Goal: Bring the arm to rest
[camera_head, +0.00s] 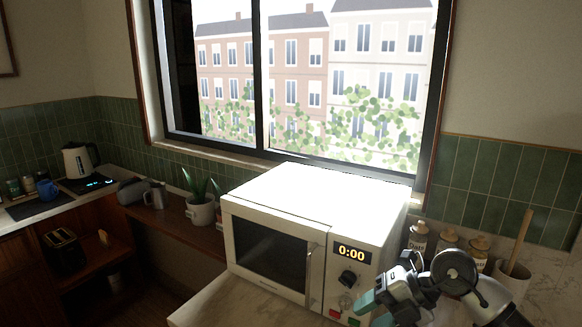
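My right gripper (370,311) is at the lower right, in front of the right side of the white microwave (268,255). Its two teal fingertips show a gap between them, and nothing is seen held. It overlaps the lower part of the microwave's control panel in the picture; I cannot tell whether it touches. The microwave door looks shut, and its display reads 0:00. A dark knob and small red and green buttons show below the display. My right arm comes in from the lower right. My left gripper is not in view.
Jars (418,236) and a crock with a wooden utensil (512,274) stand behind my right arm. A potted plant (200,209) and a metal jug (154,197) are left of the microwave. A kettle (77,160) stands far left. The counter (215,302) front left is clear.

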